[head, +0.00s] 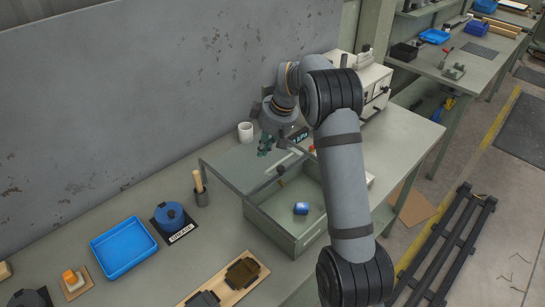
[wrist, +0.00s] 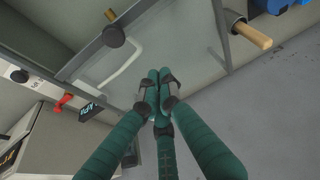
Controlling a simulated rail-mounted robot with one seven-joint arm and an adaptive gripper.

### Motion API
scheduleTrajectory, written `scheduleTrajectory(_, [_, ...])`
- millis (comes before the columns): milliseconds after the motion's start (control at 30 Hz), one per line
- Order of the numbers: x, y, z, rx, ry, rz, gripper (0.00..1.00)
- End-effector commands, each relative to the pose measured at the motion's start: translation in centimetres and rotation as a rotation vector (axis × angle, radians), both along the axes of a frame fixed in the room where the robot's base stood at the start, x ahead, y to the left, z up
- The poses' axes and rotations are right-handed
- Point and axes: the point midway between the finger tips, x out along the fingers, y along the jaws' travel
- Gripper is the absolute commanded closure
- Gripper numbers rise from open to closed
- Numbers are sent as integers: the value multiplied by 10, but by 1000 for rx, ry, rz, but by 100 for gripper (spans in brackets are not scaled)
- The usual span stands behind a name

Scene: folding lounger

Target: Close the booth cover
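The booth (head: 270,225) is a grey-green box on the bench, and its inside is open to view from above. Its cover (head: 232,172) is a see-through panel standing out to the back left of the box, swung away from the opening. A pale handle (wrist: 118,68) and a dark round knob (wrist: 114,36) show by the panel in the wrist view. My gripper (head: 265,151) has teal fingers and is above the back part of the cover. In the wrist view its fingertips (wrist: 159,84) are together beside the handle, with nothing seen between them. Any contact with the panel cannot be told.
A blue item (head: 301,208) lies inside the booth. A white mug (head: 245,132), a holder with a wooden-handled tool (head: 200,193), a blue round container (head: 170,216) and a blue tray (head: 124,248) stand to the left. A wall (head: 150,90) rises behind the bench.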

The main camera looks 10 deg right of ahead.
Motion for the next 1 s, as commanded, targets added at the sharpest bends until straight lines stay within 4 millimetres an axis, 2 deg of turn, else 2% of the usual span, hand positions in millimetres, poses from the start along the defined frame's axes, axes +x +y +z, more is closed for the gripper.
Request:
scheduleTrajectory(67, [3, 3, -14, -1, 5, -1, 100])
scheduleTrajectory(200, [-12, -11, -15, 0, 1, -4, 100])
scheduleTrajectory(400, [-24, -21, -19, 0, 0, -2, 100])
scheduleTrajectory(867, [-26, -24, -21, -1, -1, -3, 100])
scheduleTrajectory(1000, [-32, -34, -23, 0, -1, -6, 100])
